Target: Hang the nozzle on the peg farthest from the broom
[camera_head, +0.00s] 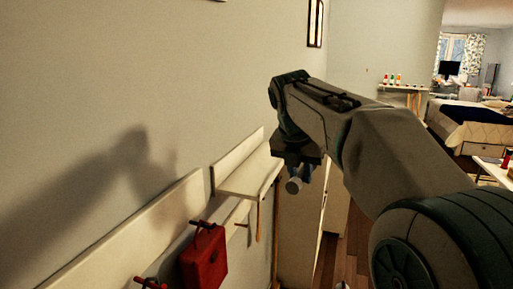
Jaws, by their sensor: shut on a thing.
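My gripper (304,172) points down in front of the wall, right of the shelf. It is shut on a small grey piece with a round end (294,186), which I take to be the nozzle; the jaws hide most of it. A pale peg rail (120,245) runs along the wall. One dark red peg (150,283) sticks out at the bottom edge of the view, and another peg (241,225) sticks out right of the red case. A thin upright wooden stick (276,235), perhaps the broom's handle, stands beyond the rail; its lower end is out of view.
A red case (205,262) hangs from the rail between these pegs. A thin orange-brown item (258,222) hangs farther along. A pale cabinet (300,235) stands beyond. A bed (470,125) is far right.

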